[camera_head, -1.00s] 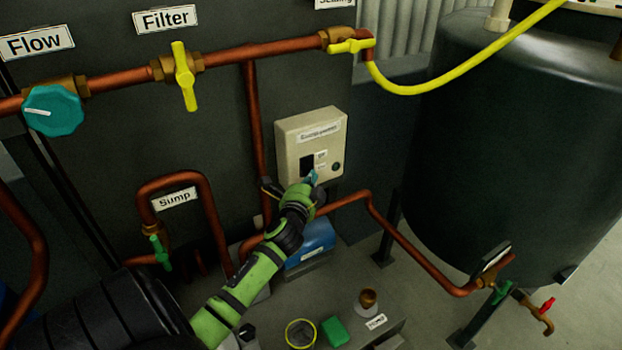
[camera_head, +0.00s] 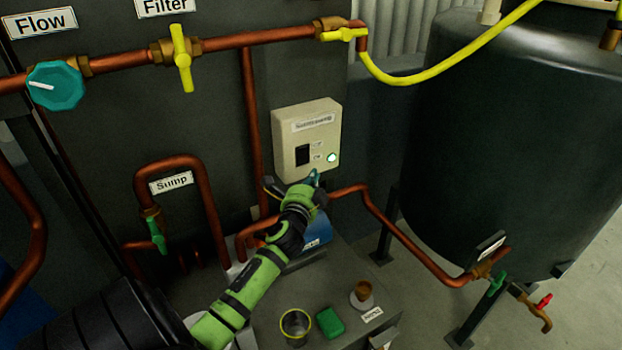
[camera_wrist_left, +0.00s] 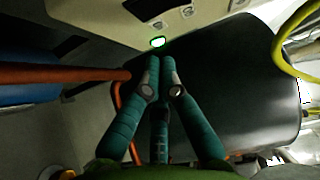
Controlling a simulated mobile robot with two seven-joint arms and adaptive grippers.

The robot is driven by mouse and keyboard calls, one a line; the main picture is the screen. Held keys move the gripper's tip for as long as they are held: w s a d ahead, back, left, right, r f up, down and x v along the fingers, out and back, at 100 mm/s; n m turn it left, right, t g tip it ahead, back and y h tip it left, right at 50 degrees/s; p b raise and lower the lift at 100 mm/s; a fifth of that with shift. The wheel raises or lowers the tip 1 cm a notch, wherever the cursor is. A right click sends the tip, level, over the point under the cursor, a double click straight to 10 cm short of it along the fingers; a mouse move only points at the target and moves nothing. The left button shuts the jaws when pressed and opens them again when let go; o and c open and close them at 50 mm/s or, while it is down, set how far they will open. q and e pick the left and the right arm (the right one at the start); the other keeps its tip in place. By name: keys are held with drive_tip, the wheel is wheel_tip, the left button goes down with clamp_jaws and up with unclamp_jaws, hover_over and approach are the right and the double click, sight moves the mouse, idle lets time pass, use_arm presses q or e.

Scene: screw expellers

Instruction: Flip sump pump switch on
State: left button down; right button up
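The beige switch box (camera_head: 306,125) is mounted on the dark panel, above the blue sump pump housing (camera_head: 318,232). Its black rocker switch (camera_head: 303,155) is on the left side of its face. A round indicator light (camera_head: 331,157) to the right of the switch glows pale green-white. My left gripper (camera_head: 314,176) is just below the box's lower edge and hides part of the pump. In the wrist view its teal fingertips (camera_wrist_left: 160,65) are together with nothing between them. My right gripper is out of view.
Copper pipes (camera_head: 120,75) with yellow valves run above and left of the box. A large dark tank (camera_head: 510,150) stands at right. A green block (camera_head: 329,322) and a glass (camera_head: 295,327) sit on the ledge below.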

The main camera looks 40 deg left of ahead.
use_arm(q)
drive_tip(key=v, duration=0.9)
drive_tip(key=shift+s+f+b, duration=0.3)
drive_tip(key=shift+f+b, duration=0.1)
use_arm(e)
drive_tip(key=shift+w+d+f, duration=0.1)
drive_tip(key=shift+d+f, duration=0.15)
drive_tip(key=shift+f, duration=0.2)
use_arm(q)
drive_tip(key=shift+d, duration=0.1)
